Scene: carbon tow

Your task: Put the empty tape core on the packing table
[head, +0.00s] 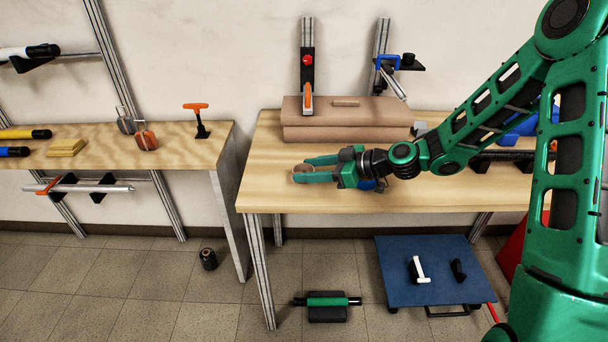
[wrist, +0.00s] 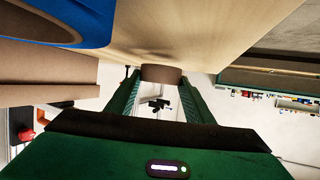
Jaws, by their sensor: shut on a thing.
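My gripper (head: 315,169) is shut on the tape core (head: 303,169), a small brown ring. In the wrist view the core (wrist: 161,74) sits between the two green fingertips, with the fingers on either side of it. In the head view my gripper and the core are over the front left part of the wooden table (head: 430,196). I cannot tell whether the core touches the tabletop.
Brown boxes (head: 345,118) lie at the table's back. A blue round thing (wrist: 60,20) is close to my gripper. A second wooden table (head: 185,150) stands left, across a gap. A blue platform (head: 430,285) is on the floor.

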